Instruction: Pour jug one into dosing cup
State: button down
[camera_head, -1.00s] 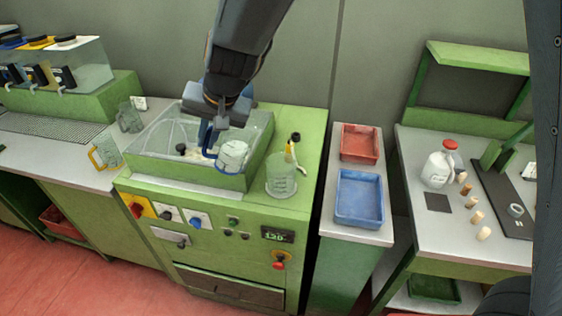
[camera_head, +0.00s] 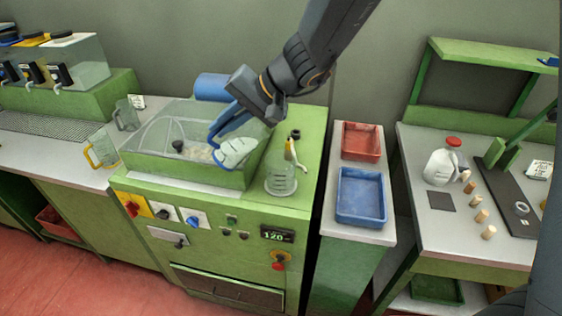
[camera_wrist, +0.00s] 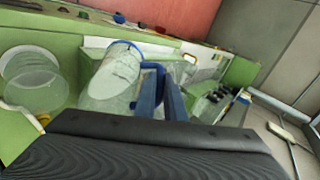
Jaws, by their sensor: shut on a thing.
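A clear jug with a blue handle and blue rim (camera_head: 236,153) is held in the air over the front right part of the green machine's clear-walled basin. It is tilted; I cannot make out its contents. My gripper (camera_head: 226,122) is shut on its blue handle. In the wrist view the jug (camera_wrist: 112,75) lies at an angle beside the blue fingers (camera_wrist: 160,95). A clear marked beaker (camera_head: 281,180), which looks like the dosing cup, stands upright on the machine top to the right of the jug, apart from it. It also shows at the left of the wrist view (camera_wrist: 32,85).
A yellow-handled jug (camera_head: 103,150) and a grey-handled jug (camera_head: 127,115) stand on the left counter. A yellow and black fitting (camera_head: 292,148) rises close behind the beaker. Red (camera_head: 361,142) and blue (camera_head: 361,198) trays lie on the bench to the right.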

aim_at(241, 129)
jog(key=shift+w+d+f+y+b, duration=0.25)
jog(key=shift+d+f+y+b, duration=0.25)
jog(key=shift+b, duration=0.4)
jog(key=shift+m+y, duration=0.3)
jog(key=shift+y, duration=0.1)
jog(key=shift+w+d+g+y+b, duration=0.15)
jog(key=shift+d+g+y+b, duration=0.15)
jog(key=shift+y, duration=0.1)
jog(key=shift+w+d+f+m+y+b, duration=0.1)
jog(key=shift+w+d+m+y+b, duration=0.1)
jog(key=shift+d+y+b, duration=0.2)
jog(key=shift+w+d+f+m+y+b, duration=0.1)
jog(key=shift+d+m+y+b, duration=0.1)
jog(key=shift+d+y+b, duration=0.25)
dwell(0.8)
jog(key=shift+w+d+g+y, duration=0.1)
jog(key=shift+d+g+y, duration=0.1)
jog(key=shift+g+y, duration=0.1)
jog(key=shift+w+d+b, duration=0.15)
jog(key=shift+d+b, duration=0.15)
jog(key=shift+b, duration=0.25)
jog(key=shift+w+d+f+y+b, duration=0.15)
jog(key=shift+d+y+b, duration=0.2)
jog(key=shift+b, duration=0.2)
jog(key=shift+w+d+f+y+b, duration=0.1)
jog(key=shift+w+d+y+b, duration=0.1)
jog(key=shift+d+b, duration=0.3)
jog(key=shift+w+d+r+m+y+b, duration=0.2)
jog(key=shift+d+r+m+y+b, duration=0.3)
jog(key=shift+b, duration=0.45)
